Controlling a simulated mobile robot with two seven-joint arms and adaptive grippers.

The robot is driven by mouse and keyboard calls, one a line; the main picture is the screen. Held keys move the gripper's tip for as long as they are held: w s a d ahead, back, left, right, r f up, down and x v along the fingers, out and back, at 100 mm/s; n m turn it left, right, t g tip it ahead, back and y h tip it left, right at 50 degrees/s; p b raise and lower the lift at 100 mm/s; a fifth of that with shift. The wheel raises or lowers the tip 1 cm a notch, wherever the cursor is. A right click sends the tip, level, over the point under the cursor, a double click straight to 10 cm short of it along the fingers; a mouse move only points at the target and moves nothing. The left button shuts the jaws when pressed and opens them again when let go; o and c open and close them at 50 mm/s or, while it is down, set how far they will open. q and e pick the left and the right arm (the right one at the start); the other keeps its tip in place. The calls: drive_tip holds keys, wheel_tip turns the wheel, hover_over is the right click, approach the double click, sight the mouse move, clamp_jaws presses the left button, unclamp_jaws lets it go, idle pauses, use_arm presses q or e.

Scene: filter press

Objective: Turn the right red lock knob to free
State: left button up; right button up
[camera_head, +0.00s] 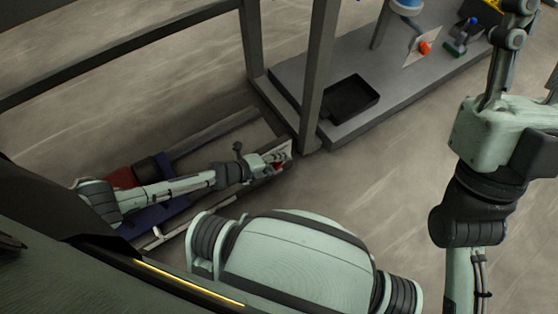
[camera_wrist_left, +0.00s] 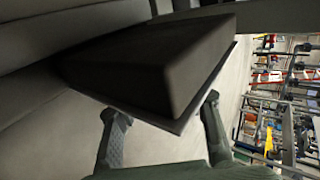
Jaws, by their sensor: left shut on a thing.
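In the left wrist view, the left gripper's fingers (camera_wrist_left: 165,125) stand on both sides of a dark block (camera_wrist_left: 150,70); no red shows there. Another orange-red knob (camera_head: 424,48) is on a white plate (camera_head: 419,46) at the upper right.
A grey post (camera_head: 318,75) rises beside the panel. Behind it, a grey platform (camera_head: 400,95) carries a black tray (camera_head: 350,97) and a green and blue part (camera_head: 460,38). A dark rail (camera_head: 120,45) crosses the upper left. Open floor (camera_head: 400,170) lies right of the post.

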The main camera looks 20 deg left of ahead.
use_arm(q)
drive_tip(key=o, duration=1.2)
drive_tip(key=v, duration=1.2)
drive_tip(key=shift+a, duration=0.1)
